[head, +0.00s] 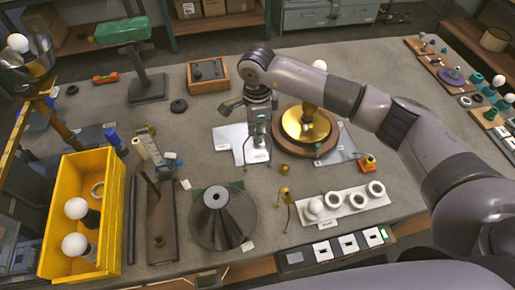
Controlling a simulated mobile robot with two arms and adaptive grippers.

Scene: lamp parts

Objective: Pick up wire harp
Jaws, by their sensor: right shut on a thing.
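My right gripper (258,132) points down over a white sheet (230,140) near the middle of the table. It is shut on a thin wire piece, which appears to be the wire harp (245,153). The harp is thin and partly hidden by the gripper, so its full outline is hard to make out. I cannot tell whether it touches the sheet or is raised. My left gripper is not in view.
A brass lamp base (306,126) on a round wooden board stands right of the gripper, under my arm. A dark cone shade (222,218) stands in front. A yellow bin (64,225) with bulbs is at the left. A white tray (346,205) of rings lies front right.

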